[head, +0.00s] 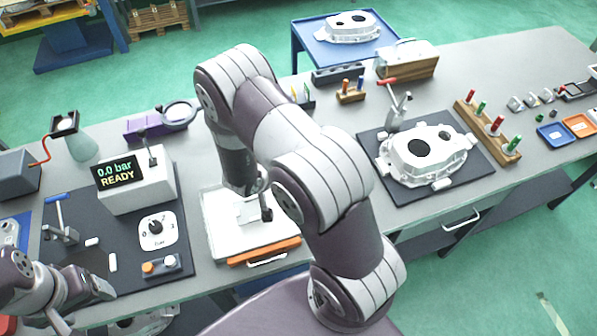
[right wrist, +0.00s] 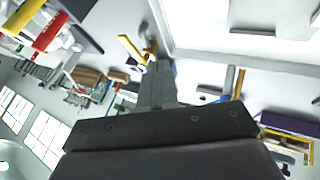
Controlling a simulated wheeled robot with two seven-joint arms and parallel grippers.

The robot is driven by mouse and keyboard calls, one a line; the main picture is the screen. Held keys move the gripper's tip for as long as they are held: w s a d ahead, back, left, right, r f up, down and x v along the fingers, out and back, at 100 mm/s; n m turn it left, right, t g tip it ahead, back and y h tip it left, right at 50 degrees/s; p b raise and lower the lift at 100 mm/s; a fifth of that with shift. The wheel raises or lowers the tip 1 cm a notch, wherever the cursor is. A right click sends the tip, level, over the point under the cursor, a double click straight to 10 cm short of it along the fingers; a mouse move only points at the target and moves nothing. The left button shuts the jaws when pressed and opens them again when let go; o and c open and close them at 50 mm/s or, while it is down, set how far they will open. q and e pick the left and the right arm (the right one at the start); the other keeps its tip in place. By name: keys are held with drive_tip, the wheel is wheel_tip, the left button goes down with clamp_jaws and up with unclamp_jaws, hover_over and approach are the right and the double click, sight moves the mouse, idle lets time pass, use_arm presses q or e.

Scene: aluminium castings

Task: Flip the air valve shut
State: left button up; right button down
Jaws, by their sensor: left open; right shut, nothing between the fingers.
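A lever with a blue handle (head: 54,198) on a grey metal stem stands on the dark mat at the left in the head view; I take it to be the air valve, but cannot be sure. The handle lies across the top of the upright stem. My left gripper (head: 85,305) is open and empty at the lower left, nearer to me than the lever and apart from it. My right gripper (head: 262,205) is over the white tray (head: 225,240), partly hidden by my right arm. In the right wrist view its fingers (right wrist: 157,85) are shut and empty.
A tester box (head: 137,190) reading "0.0 bar READY" stands right of the lever. A dial plate (head: 158,229) and a button box (head: 160,267) lie in front of it. A casting (head: 425,158) sits on a mat at the right. Small white pieces (head: 112,262) lie near my left gripper.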

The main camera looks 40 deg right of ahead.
drive_tip(key=x, duration=0.7)
drive_tip(key=shift+w+d+f+p, duration=0.1)
drive_tip(key=shift+d+f+p, duration=0.1)
drive_tip(key=shift+d+p, duration=0.15)
drive_tip(key=shift+s+d+r+p, duration=0.15)
drive_tip(key=shift+d+p, duration=0.15)
drive_tip(key=shift+d, duration=0.3)
drive_tip(key=shift+s+d+r+p, duration=0.15)
drive_tip(key=shift+d+p, duration=0.15)
drive_tip(key=shift+d, duration=0.25)
drive_tip(key=shift+s+d+f, duration=0.2)
drive_tip(key=shift+s+d, duration=0.05)
drive_tip(key=shift+d, duration=0.4)
drive_tip(key=shift+a, duration=0.1)
